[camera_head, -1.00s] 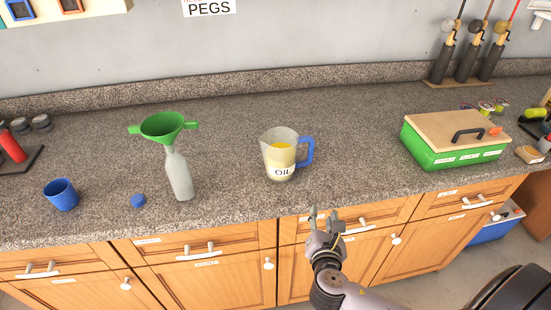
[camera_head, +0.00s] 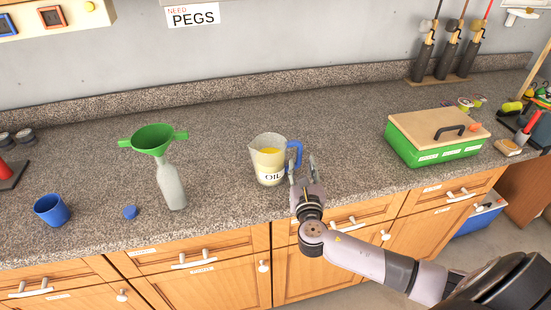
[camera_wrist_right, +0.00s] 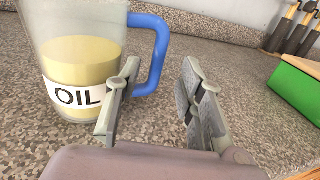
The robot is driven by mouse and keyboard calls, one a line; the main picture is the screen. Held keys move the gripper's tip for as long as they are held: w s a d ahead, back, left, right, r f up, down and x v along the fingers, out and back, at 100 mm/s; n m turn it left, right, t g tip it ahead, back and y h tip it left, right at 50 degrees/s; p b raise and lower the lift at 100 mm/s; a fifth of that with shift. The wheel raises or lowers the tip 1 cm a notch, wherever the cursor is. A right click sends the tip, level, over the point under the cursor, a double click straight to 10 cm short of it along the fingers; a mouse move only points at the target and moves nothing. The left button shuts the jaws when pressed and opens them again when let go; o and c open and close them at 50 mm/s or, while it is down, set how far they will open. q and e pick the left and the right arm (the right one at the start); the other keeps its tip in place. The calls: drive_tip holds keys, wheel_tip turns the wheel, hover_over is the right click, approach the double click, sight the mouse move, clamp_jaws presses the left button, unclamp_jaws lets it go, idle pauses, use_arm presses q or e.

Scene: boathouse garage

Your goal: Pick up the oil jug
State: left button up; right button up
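The oil jug (camera_head: 268,160) stands upright on the counter, clear-walled with yellow oil, an "OIL" label and a blue handle on its right side. It also shows at the left of the right wrist view (camera_wrist_right: 75,65). My right gripper (camera_head: 303,172) is at the jug's handle side, just in front of the handle. In the right wrist view its open fingers (camera_wrist_right: 160,85) are apart, with the blue handle (camera_wrist_right: 155,55) beyond and between them. Nothing is held. The left finger overlaps the jug's edge in that view; I cannot tell whether it touches. My left gripper is not in view.
A grey bottle (camera_head: 171,187) with a green funnel (camera_head: 153,140) on top stands left of the jug. A blue cup (camera_head: 52,210) and blue cap (camera_head: 130,212) are further left. A green toolbox (camera_head: 432,150) stands to the right. The counter behind the jug is clear.

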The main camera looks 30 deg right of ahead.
sight(299, 156)
drive_tip(key=shift+f+p+x, duration=0.15)
drive_tip(key=shift+p+x, duration=0.2)
drive_tip(key=shift+x, duration=1.15)
drive_tip(key=shift+f+p+x, duration=0.2)
drive_tip(key=shift+p+x, duration=0.1)
drive_tip(key=shift+x, duration=1.2)
drive_tip(key=shift+a, duration=0.1)
drive_tip(key=shift+c, duration=0.5)
clamp_jaws()
drive_tip(key=shift+r, duration=0.15)
